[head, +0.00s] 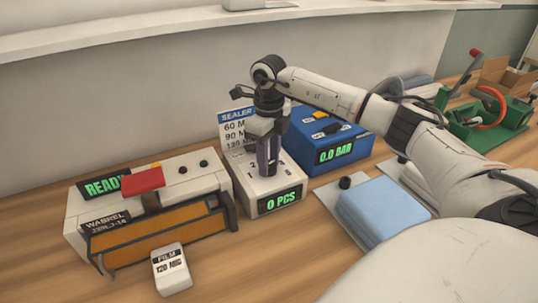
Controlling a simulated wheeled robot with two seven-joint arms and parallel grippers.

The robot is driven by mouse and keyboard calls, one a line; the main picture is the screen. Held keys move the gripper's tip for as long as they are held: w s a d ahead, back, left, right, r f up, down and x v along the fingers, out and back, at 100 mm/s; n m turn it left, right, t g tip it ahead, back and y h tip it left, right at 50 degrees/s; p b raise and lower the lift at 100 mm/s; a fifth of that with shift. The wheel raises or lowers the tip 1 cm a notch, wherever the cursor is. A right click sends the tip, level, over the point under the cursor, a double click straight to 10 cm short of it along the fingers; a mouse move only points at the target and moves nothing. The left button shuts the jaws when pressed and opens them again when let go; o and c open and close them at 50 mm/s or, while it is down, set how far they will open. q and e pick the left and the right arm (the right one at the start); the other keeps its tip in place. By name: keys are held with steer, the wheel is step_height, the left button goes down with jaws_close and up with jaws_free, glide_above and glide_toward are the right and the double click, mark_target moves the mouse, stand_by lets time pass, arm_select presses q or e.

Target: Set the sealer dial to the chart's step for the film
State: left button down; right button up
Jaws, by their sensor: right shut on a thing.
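My right gripper (268,168) points down over the top of a white box (247,200), whose green display reads 0 PCS. It is shut on the dial there, which its fingers hide almost wholly. A few numbers show around the fingers; the dial's pointer cannot be seen. The chart (233,130) stands behind, headed SEALER, with rows starting 60, 90 and 120; its right side is hidden by my gripper. The film tag (172,270), a white block reading FILM 120 MIC, lies in front of the sealer (190,165), whose display reads READY. My left gripper is out of view.
A blue box (345,130) with a green 0.0 BAR display stands right of the dial box. A light blue stack (380,212) lies in front of it, under my right arm. A green device (490,120) and a cardboard box (500,75) are at the far right.

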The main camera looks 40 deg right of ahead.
steer(key=o, duration=1)
steer(key=shift+o, duration=0.2)
step_height(320, 180, up, 10)
steer(key=shift+r+b, duration=0.25)
steer(key=shift+b, duration=0.2)
steer(key=shift+f, duration=0.1)
